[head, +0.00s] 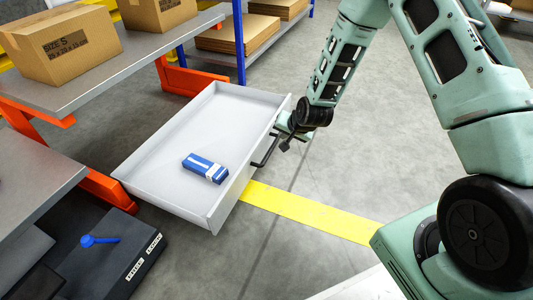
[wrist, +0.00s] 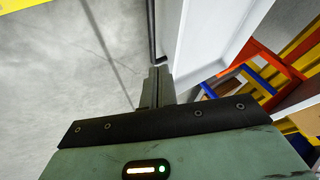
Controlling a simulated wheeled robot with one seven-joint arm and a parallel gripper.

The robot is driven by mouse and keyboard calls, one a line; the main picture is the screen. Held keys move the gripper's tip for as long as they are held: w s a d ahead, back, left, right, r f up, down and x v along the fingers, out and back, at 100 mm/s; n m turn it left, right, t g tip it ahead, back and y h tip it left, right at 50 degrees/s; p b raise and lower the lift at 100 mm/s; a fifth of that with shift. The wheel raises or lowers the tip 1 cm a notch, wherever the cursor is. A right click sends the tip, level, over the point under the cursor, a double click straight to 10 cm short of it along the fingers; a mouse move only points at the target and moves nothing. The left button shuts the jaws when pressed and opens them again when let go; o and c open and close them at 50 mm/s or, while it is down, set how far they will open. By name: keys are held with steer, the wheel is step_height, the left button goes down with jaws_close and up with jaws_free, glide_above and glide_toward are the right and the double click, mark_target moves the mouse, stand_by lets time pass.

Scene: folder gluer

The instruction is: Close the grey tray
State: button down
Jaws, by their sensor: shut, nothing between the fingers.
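The grey tray (head: 150,148) is a shallow drawer, pulled out from under the workbench on the left. A blue box with a white band (head: 205,168) lies inside it, near the front wall. A black bar handle (head: 266,151) is on the tray's outer front face. My gripper (head: 283,136) is at that front face, by the far end of the handle. In the wrist view my gripper (wrist: 158,73) has its fingers together and empty, pointing at the handle (wrist: 152,35) close to the tray front (wrist: 208,35). I cannot tell whether they touch.
A grey bench (head: 95,85) with cardboard boxes (head: 70,45) stands above the tray on orange supports (head: 105,187). A dark unit with a blue lever (head: 98,241) is at lower left. A yellow floor stripe (head: 310,214) runs past the tray's front. The floor around is clear.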

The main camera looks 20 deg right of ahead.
step_height(320, 180, down, 2)
steer(key=b, duration=0.7)
glide_toward(262, 143)
steer(key=d+f, duration=0.1)
steer(key=f, duration=0.2)
steer(key=d+f, duration=0.1)
steer(key=f, duration=0.1)
steer(key=shift+w+d+f, duration=0.1)
steer(key=shift+w+d, duration=0.15)
steer(key=shift+d, duration=0.1)
steer(key=shift+w+a+r+b, duration=0.3)
steer(key=shift+w+a+b, duration=0.45)
steer(key=shift+a+b, duration=0.15)
steer(key=shift+w+a+r+b, duration=0.15)
steer(key=shift+w+a+b, duration=0.15)
steer(key=shift+w+a, duration=0.2)
steer(key=shift+r, duration=0.1)
